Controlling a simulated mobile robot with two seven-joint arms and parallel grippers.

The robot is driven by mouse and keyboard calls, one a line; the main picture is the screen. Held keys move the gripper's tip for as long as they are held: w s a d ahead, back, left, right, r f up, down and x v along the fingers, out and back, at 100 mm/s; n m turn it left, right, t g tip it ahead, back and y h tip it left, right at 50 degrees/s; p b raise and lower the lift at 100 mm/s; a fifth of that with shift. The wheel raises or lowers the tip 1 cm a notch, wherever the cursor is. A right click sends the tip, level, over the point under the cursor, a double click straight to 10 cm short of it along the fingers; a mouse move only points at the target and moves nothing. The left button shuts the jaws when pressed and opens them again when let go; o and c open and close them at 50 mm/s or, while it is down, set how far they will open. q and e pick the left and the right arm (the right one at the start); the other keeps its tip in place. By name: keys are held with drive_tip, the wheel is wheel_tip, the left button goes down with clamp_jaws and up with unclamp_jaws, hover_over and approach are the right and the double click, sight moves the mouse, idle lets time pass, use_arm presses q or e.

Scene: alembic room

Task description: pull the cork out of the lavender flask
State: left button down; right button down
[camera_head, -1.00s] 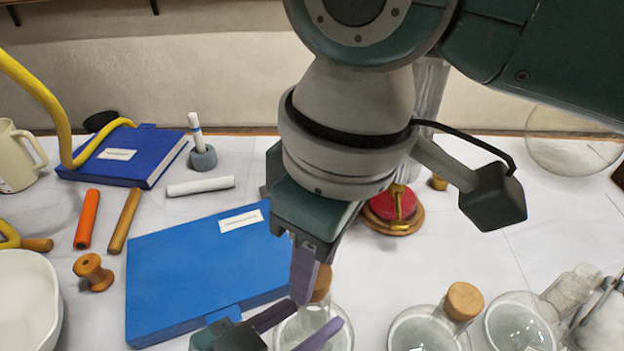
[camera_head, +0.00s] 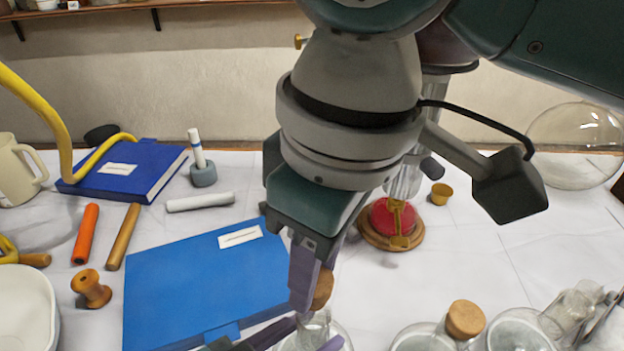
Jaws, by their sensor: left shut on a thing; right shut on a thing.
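My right gripper (camera_head: 313,288) comes down from above and is shut on a brown cork (camera_head: 324,288). The cork is partly covered by the finger. Right below it is the glass neck of a round flask (camera_head: 314,328), at the bottom edge of the view. I cannot tell whether the cork is fully clear of the neck. My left gripper (camera_head: 318,334) comes in at the bottom edge and is shut on this flask, with one finger on each side. The flask's lower part is cut off, and no lavender colour shows in it.
A second corked flask (camera_head: 426,338) and more glassware (camera_head: 516,332) stand at the lower right. A large blue book (camera_head: 200,280) lies left of the grippers. A red item on a wooden stand (camera_head: 393,222) is behind my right wrist. Clear table lies at centre right.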

use_arm(q)
drive_tip(key=shift+c, duration=1.8)
unclamp_jaws()
use_arm(e)
wheel_tip(320, 180, up, 3)
drive_tip(key=p, duration=0.3)
wheel_tip(320, 180, up, 4)
drive_tip(key=p, duration=0.5)
use_arm(q)
drive_tip(key=s+a+r, duration=0.7)
drive_tip(key=r, duration=0.3)
drive_tip(key=shift+s+a, duration=0.4)
